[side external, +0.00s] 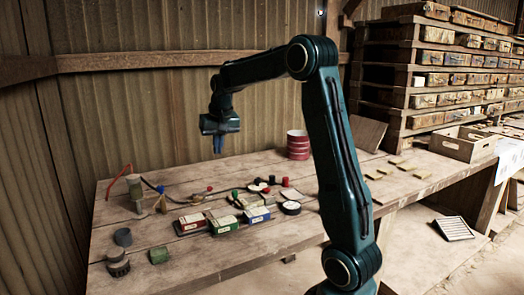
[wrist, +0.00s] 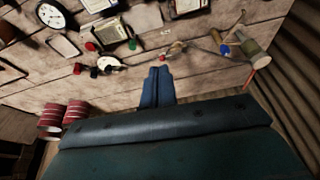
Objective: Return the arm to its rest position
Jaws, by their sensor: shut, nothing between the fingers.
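My gripper (side external: 218,143) hangs pointing down, well above the far side of the wooden table (side external: 270,258) in the side external view. Its fingers are closed together with nothing between them. In the wrist view the shut fingertips of my gripper (wrist: 160,72) point at the table planks, close in the picture to a small red-ended item (wrist: 172,48). My arm is bent, with its raised elbow at the upper middle of the side external view.
Red, green and blue boxes (side external: 223,224) stand mid-table among small coloured pieces. A clamp-like tool (side external: 134,187) is at left. Crate shelves (side external: 430,75) and an open wooden box (side external: 463,144) are at right.

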